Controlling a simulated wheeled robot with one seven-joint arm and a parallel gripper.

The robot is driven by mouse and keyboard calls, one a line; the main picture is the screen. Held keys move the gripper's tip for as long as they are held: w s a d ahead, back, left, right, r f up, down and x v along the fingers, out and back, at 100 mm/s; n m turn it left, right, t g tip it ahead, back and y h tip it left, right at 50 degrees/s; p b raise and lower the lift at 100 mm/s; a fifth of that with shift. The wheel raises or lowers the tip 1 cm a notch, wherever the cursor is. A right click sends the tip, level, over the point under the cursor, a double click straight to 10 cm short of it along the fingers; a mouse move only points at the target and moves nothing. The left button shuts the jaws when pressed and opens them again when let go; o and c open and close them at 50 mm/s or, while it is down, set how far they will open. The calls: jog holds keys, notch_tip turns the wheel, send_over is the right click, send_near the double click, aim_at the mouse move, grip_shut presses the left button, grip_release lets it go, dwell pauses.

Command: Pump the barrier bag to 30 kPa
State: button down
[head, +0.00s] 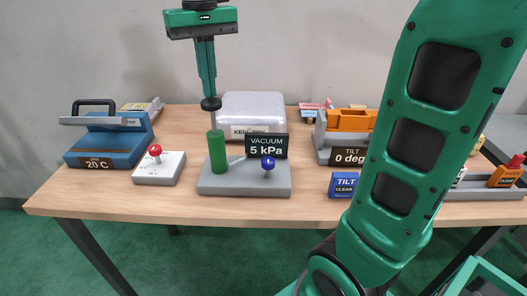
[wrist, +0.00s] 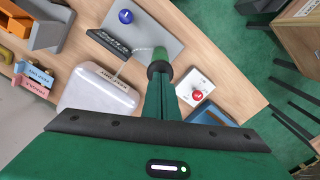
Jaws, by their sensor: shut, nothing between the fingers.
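The pump is a green cylinder (head: 217,152) on a grey base (head: 245,186), with a thin rod rising to a black knob (head: 211,103). My gripper (head: 208,94) points down, shut and empty, with its fingertips at the top of the knob; I cannot tell whether they touch it. The black display (head: 267,147) on the base reads VACUUM 5 kPa. A blue button (head: 268,163) stands on the base's right side. The white bag (head: 253,106) lies behind, its label partly hidden. In the wrist view the black knob (wrist: 158,69) shows beyond my fingers, over the cylinder (wrist: 160,53).
A white box with a red button (head: 155,150) and a blue 20 C unit (head: 108,140) stand left. The tilt unit (head: 345,145) and a blue TILT CLEAR block (head: 343,185) stand right, with my arm in front. The table's front edge (head: 250,212) is bare.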

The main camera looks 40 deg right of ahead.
jog(key=shift+f, duration=1.45)
jog(key=shift+r, duration=2.05)
jog(key=shift+f, duration=2.05)
jog(key=shift+r, duration=2.05)
